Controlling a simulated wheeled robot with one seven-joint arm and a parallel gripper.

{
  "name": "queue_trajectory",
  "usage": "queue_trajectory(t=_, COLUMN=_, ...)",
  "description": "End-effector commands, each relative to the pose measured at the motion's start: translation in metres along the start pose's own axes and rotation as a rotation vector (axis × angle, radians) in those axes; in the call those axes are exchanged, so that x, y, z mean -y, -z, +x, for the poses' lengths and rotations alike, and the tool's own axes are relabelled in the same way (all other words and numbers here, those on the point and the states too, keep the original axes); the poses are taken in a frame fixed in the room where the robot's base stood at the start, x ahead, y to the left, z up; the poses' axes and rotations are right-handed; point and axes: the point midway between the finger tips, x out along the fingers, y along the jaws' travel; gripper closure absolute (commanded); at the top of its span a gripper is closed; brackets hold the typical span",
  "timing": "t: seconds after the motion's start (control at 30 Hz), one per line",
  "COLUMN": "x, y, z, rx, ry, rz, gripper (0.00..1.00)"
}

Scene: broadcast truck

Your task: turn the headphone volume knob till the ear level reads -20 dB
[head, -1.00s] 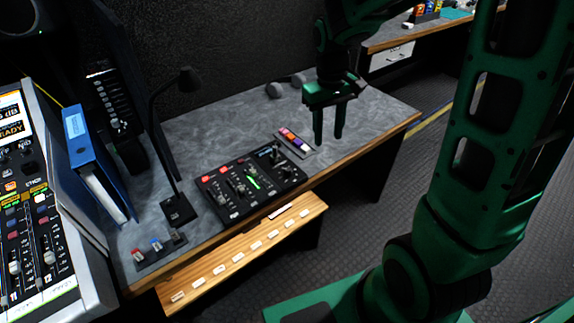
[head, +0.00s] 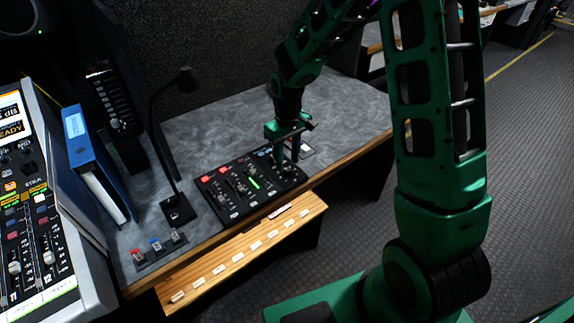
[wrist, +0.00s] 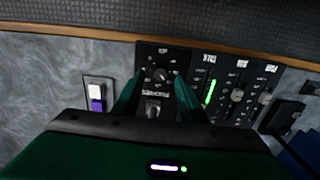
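The black control panel (head: 238,192) lies on the grey desk, with several knobs, sliders and a green lit strip (head: 253,182). In the wrist view a small round dark knob (wrist: 160,74) sits on the panel's end section, with a second control (wrist: 152,108) below it. My gripper (head: 288,162) points down over the panel's right end. In the wrist view my gripper (wrist: 157,80) is open, one finger on each side of the round knob, with gaps showing. Contact cannot be told. The green strip also shows in the wrist view (wrist: 211,90); no ear level figure is readable.
A small plate with white and purple buttons (wrist: 96,95) lies beside the panel. A gooseneck lamp (head: 178,208), blue binder (head: 90,160) and small switch box (head: 158,248) stand to the left. A wooden ledge (head: 250,255) runs along the desk front.

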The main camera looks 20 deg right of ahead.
Motion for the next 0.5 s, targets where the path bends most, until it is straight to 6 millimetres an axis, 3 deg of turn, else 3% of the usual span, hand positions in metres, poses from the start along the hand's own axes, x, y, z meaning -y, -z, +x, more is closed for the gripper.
queue_trajectory(t=0.2, x=0.0, y=0.0, z=0.024, rx=0.001, ry=0.0, rz=0.0, gripper=0.62)
queue_trajectory(t=0.5, x=0.0, y=0.0, z=0.029, rx=-0.001, ry=-0.001, rz=0.0, gripper=0.62)
